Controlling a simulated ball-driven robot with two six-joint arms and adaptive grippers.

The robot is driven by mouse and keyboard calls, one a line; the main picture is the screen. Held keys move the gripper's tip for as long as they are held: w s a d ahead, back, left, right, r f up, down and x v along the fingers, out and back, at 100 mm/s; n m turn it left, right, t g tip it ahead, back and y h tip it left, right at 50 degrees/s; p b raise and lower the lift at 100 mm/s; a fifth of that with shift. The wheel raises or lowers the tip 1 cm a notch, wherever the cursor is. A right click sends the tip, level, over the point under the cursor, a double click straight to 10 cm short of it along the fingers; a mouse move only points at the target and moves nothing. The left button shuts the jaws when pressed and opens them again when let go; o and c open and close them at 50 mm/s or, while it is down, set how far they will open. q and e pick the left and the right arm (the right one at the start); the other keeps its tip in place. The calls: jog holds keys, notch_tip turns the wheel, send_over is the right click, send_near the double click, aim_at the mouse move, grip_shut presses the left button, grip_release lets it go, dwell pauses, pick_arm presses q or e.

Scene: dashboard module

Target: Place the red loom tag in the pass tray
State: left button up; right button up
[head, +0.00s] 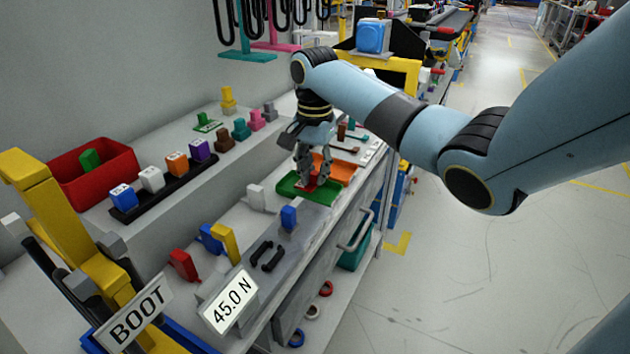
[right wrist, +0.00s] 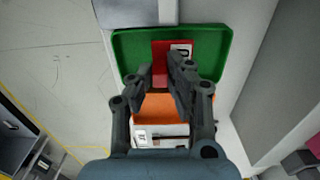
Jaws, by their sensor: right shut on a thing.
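The red loom tag (head: 311,184) is at the green tray (head: 287,186) on the bench, below my right gripper (head: 313,181). In the right wrist view the tag (right wrist: 159,50) is a flat red piece with a white label, and it overlaps the inside of the green tray (right wrist: 130,43). My right gripper (right wrist: 162,73) is shut on the tag, with its fingers pointing down. I cannot tell whether the tag touches the tray floor. The fingers hide part of the tag. My left gripper is not in view.
An orange tray (head: 338,172) adjoins the green one. A blue block (head: 289,217) and a white block (head: 257,197) stand nearby on the bench. A red bin (head: 92,175) sits at the left. The floor (head: 480,290) at right is open.

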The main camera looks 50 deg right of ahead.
aim_at(315, 173)
notch_tip(315, 173, down, 2)
jog(key=shift+f, duration=0.2)
jog(key=o, duration=0.8)
notch_tip(315, 173, up, 12)
jog(key=shift+r+p, duration=0.1)
jog(key=shift+p, duration=0.6)
